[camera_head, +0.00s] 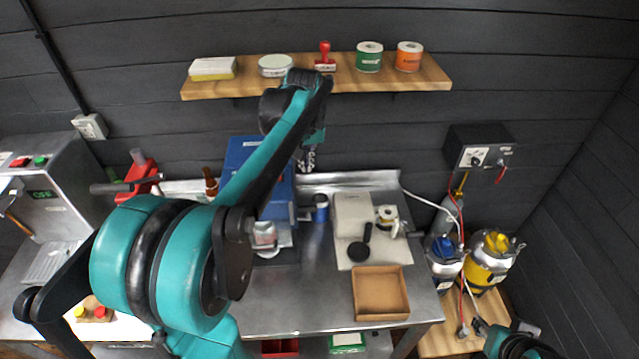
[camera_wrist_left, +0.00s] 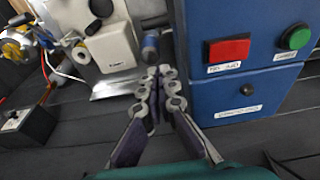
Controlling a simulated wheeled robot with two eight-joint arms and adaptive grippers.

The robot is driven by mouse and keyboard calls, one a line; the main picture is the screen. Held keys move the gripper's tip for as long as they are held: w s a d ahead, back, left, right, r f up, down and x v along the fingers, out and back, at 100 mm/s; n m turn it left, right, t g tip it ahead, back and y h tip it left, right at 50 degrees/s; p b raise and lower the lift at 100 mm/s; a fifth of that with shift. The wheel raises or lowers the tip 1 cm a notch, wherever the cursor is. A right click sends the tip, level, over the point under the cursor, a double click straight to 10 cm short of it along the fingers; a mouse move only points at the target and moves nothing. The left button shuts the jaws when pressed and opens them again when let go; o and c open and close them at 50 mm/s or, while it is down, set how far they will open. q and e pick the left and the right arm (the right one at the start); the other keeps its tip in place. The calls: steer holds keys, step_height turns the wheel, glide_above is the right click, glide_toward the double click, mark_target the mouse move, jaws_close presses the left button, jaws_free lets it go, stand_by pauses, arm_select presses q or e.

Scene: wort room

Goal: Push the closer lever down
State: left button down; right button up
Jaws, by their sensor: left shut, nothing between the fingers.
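My left gripper (camera_head: 308,158) is at the right edge of the blue machine, near the back wall. In the left wrist view its fingers (camera_wrist_left: 160,82) are together and empty, beside the blue machine. I cannot tell for certain which part is the closer lever. A red hand device with a dark lever (camera_head: 112,188) stands on the left of the bench. A beige machine (camera_head: 352,212) with a tape-like roll and a black-knobbed arm (camera_head: 359,250) stands right of the left gripper. My right gripper (camera_head: 480,324) shows only partly at the lower right.
The blue machine (camera_wrist_left: 236,95) has a red and a green button. A small blue cylinder (camera_head: 320,208) stands between it and the beige machine. An open brown box (camera_head: 380,294) lies in front. A wooden shelf (camera_head: 440,75) hangs above; gas bottles stand at right.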

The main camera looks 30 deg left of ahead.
arm_select(q)
step_height(320, 180, down, 12)
steer(key=shift+a+r+b, duration=0.1)
steer(key=shift+r+b, duration=0.05)
steer(key=shift+b, duration=0.45)
steer(key=shift+s+d+f, duration=0.2)
steer(key=shift+s+f, duration=0.1)
steer(key=shift+f, duration=0.2)
steer(key=shift+s, duration=0.1)
